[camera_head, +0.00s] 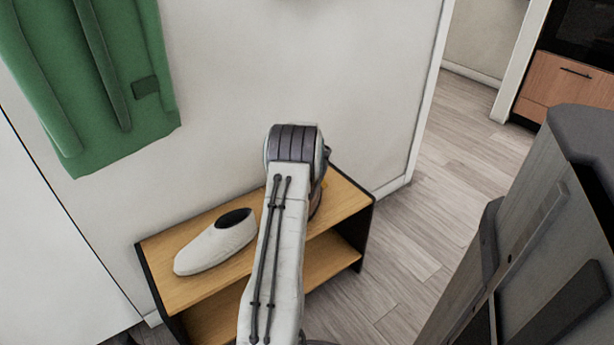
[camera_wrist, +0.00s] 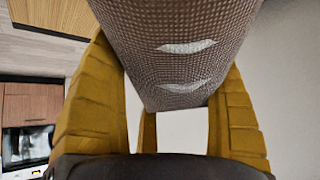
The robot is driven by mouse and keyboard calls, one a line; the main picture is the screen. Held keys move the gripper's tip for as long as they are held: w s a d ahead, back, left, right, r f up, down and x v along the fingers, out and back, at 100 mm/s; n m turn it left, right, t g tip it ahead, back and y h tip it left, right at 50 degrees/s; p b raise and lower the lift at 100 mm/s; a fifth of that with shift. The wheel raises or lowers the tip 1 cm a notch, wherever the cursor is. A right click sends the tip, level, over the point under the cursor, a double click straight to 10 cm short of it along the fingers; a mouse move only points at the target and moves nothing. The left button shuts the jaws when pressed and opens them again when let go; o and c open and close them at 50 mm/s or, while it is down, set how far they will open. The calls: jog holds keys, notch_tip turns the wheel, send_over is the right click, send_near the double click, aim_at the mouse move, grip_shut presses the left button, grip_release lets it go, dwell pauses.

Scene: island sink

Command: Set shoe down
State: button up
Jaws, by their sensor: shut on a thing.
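The held shoe (camera_wrist: 180,50) fills the upper middle of the wrist view, showing a grey-brown textured surface with two pale marks. My gripper (camera_wrist: 172,75) is shut on it, with a yellow finger on each side. In the head view my arm hides the held shoe and nearly all of my gripper, which is over the right part of the wooden bench (camera_head: 345,200). A white shoe (camera_head: 216,243) with a dark opening rests on the left part of the bench top. Whether the held shoe touches the bench cannot be told.
The bench has a lower shelf (camera_head: 333,256) and stands against a white wall (camera_head: 225,100). A green garment (camera_head: 95,85) hangs on the wall at the upper left. A dark grey panelled unit (camera_head: 535,230) stands at the right. Wooden floor (camera_head: 445,190) lies open between bench and unit.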

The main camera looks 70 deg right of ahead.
jog(key=shift+f+b, duration=0.9)
jog(key=shift+f, duration=1)
jog(key=shift+f, duration=0.15)
jog(key=o, duration=1.1)
jog(key=shift+o, duration=0.2)
jog(key=shift+a+r, duration=0.15)
jog(key=shift+r, duration=0.1)
jog(key=p+v, duration=0.2)
jog(key=v, duration=0.9)
jog(key=shift+s+a+r+p, duration=0.15)
jog(key=shift+a+p, duration=0.1)
jog(key=shift+p, duration=0.15)
